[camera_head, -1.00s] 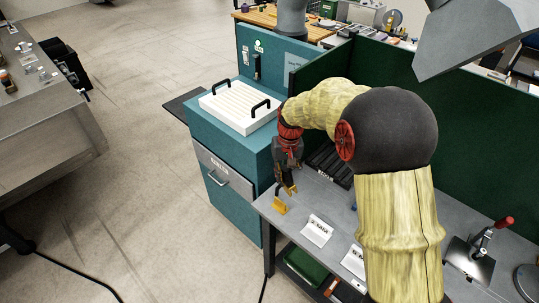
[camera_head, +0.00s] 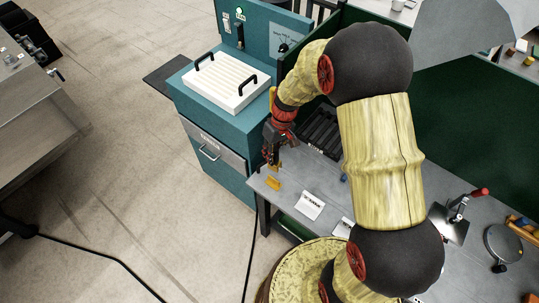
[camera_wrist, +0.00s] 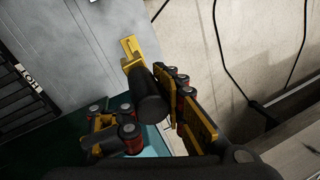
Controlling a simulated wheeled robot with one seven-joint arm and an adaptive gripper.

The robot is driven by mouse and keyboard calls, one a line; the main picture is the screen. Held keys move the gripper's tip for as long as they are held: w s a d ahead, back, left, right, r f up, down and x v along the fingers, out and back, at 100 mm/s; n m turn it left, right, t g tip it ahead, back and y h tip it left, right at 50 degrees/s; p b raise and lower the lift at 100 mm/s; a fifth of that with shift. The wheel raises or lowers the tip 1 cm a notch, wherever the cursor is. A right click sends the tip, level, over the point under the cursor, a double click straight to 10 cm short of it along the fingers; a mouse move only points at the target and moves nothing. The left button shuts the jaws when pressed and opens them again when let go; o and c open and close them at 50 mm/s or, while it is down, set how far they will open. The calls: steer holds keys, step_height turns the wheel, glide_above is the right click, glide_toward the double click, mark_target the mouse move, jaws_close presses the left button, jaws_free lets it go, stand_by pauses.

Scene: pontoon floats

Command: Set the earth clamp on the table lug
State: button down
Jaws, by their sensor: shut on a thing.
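My gripper (camera_head: 272,162) is over the table's front left corner in the head view. In the wrist view my gripper (camera_wrist: 152,120) is shut on a black, rounded cylinder (camera_wrist: 150,95), which I take to be the earth clamp. Its far end points at a yellow bracket (camera_wrist: 130,50) at the table edge, apparently the table lug. That yellow piece also shows on the table corner in the head view (camera_head: 273,183). The black end overlaps the lug's lower part in the picture; I cannot tell whether they touch. The clamp's jaws are not discernible.
A teal cabinet (camera_head: 222,165) with a white ribbed, two-handled lid (camera_head: 226,82) stands left of the grey table (camera_head: 325,187). White cards (camera_head: 310,205) and a black slotted tray (camera_head: 322,130) are on the table. A dark green screen (camera_head: 450,115) stands behind. Cables lie on the floor.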

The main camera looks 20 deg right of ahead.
steer(key=shift+w, duration=0.1)
steer(key=d+b+x, duration=0.1)
steer(key=b+x, duration=0.6)
steer(key=x, duration=0.1)
steer(key=shift+w+d+f+m+y, duration=0.2)
steer(key=shift+w+d+m+y, duration=0.1)
steer(key=shift+d+m, duration=0.1)
steer(key=shift+d+b+x, duration=0.15)
steer(key=shift+b+x, duration=0.6)
steer(key=shift+x, duration=0.1)
steer(key=shift+d+b+x, duration=0.2)
steer(key=shift+b+x, duration=0.55)
steer(key=shift+x, duration=0.15)
stand_by(0.7)
steer(key=c, duration=1.1)
jaws_free()
steer(key=shift+f, duration=0.15)
steer(key=shift+c, duration=0.2)
steer(key=shift+s, duration=0.1)
steer(key=v, duration=1.2)
